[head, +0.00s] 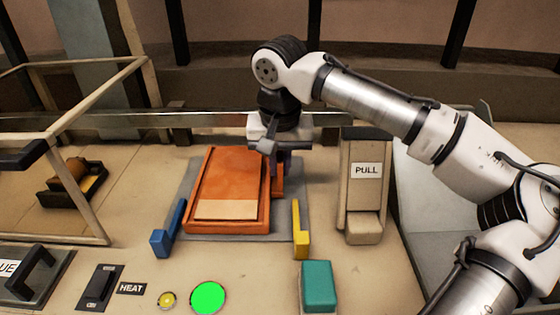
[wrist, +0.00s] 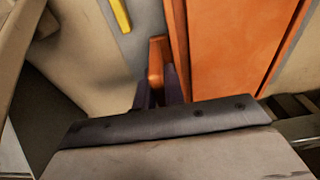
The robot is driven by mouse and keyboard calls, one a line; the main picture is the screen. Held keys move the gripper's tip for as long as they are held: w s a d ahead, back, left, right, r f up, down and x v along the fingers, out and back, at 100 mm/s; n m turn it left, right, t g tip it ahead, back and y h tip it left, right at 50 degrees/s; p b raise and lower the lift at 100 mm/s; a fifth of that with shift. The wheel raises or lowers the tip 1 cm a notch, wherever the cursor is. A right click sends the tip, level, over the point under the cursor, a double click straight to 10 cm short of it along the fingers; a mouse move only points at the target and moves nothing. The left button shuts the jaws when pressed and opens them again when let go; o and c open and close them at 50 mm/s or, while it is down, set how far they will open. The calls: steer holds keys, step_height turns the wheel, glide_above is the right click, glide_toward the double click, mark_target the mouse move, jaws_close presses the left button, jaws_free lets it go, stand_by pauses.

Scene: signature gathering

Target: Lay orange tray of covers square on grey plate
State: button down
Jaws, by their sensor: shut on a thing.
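The orange tray (head: 228,229) is over the grey plate (head: 284,224), left of its middle, with its sides roughly in line with the plate's. I cannot tell whether it rests fully on the plate. A tan sheet (head: 226,209) lies at the near end inside it. My gripper (head: 270,168) is at the tray's right side, pointing down, shut on the orange handle tab there. In the wrist view my gripper's dark fingers (wrist: 159,86) close around the tab (wrist: 156,62), beside the tray (wrist: 220,45). The fingertips are partly hidden.
A blue corner block (head: 166,232) and a yellow one (head: 301,234) stand at the plate's near corners. The PULL dispenser (head: 366,190) is to the right and a teal block (head: 319,286) nearer. A green button (head: 208,298) and the HEAT switch (head: 100,287) are in front. A framed stand is left.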

steer(key=c, duration=1.5)
jaws_free()
steer(key=shift+f, duration=0.1)
steer(key=r, duration=0.4)
steer(key=s+r, duration=0.1)
steer(key=r, duration=0.3)
steer(key=r+b, duration=0.1)
steer(key=r, duration=0.3)
steer(key=shift+s, duration=0.25)
